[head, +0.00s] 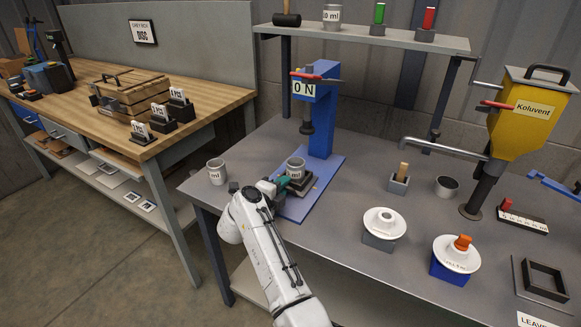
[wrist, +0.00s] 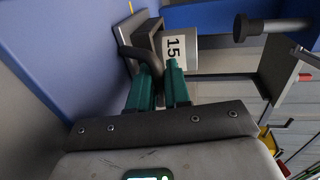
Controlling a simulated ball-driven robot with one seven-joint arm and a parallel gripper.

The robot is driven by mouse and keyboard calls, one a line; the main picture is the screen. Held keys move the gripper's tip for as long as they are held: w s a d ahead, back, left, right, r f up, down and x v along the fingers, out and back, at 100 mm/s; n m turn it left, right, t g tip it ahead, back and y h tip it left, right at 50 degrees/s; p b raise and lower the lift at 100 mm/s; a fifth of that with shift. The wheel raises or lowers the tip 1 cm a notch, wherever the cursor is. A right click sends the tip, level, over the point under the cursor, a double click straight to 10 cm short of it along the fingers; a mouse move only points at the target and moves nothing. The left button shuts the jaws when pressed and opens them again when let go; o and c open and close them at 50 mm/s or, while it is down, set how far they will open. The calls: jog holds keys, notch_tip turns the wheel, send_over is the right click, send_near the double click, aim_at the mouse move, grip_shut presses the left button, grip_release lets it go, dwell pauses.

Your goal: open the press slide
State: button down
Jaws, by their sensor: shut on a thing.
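The blue press (head: 322,110) stands on the grey bench, with a "0 N" sign and a red lever at its top. Its dark slide (head: 303,186) lies on the blue base plate (head: 318,190), forward of the ram (head: 306,118). A grey labelled cup (head: 296,167) sits on the slide; its label reads "15" in the wrist view (wrist: 188,52). My gripper (head: 277,183) is at the near left side of the slide. In the wrist view its green fingers (wrist: 161,85) are shut on the slide's dark handle (wrist: 143,57). The handle's gripped end is partly hidden.
Another grey cup (head: 216,171) stands left of my gripper near the bench edge. Right of the press are a small grey block with a wooden peg (head: 399,178), a dark cup (head: 446,186) and two white funnels or discs on blocks (head: 384,222). A yellow hopper (head: 533,112) stands far right.

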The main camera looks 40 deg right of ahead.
jog(key=p+v, duration=0.1)
jog(key=v, duration=0.1)
jog(key=f+p+v, duration=0.1)
jog(key=v, duration=0.2)
jog(key=p+v, duration=0.1)
jog(key=v, duration=0.2)
jog(key=shift+s+a+f+p, duration=0.15)
jog(key=shift+a+f+p, duration=0.1)
jog(key=shift+f+p, duration=0.15)
jog(key=c, duration=1.3)
grip_release()
jog(key=shift+o, duration=0.2)
jog(key=shift+a, duration=0.1)
jog(key=v, duration=1)
jog(key=shift+a, duration=0.3)
jog(key=shift+d+r, duration=0.1)
jog(key=shift+r, duration=0.1)
